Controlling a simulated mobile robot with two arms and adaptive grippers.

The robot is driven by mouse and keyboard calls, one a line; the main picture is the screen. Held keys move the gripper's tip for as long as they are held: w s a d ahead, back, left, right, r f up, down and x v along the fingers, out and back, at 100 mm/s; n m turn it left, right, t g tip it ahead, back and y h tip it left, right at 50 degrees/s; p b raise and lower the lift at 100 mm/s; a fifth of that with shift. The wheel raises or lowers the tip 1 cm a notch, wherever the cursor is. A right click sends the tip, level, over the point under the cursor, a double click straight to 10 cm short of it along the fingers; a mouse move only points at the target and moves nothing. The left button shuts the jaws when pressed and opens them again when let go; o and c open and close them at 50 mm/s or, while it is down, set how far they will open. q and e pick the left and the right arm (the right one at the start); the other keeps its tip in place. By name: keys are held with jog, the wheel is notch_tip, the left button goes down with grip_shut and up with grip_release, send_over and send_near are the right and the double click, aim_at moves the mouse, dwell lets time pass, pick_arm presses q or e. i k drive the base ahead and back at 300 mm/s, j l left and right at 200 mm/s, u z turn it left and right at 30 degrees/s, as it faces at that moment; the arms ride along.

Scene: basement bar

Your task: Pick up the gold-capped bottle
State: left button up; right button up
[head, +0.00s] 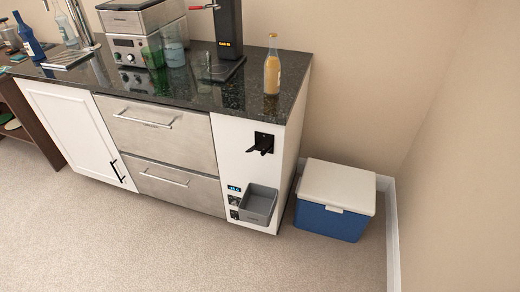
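A clear bottle (272,68) of orange-yellow liquid stands upright near the right end of the dark counter. Its small cap looks pale gold, though it is too small to be sure. Neither of my grippers is in view, and nothing touches the bottles.
A black tap tower (229,40) stands just left of the orange bottle. Green and clear glasses (173,48) and a steel machine (135,48) are further left. A blue cooler (330,222) sits beside the counter. The carpet (130,245) in front is clear.

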aim_at(272, 65)
jog(key=i+j, duration=0.2)
jog(key=i, duration=0.3)
jog(key=i+j+u, duration=0.1)
jog(key=i, duration=0.4)
jog(key=j, duration=0.1)
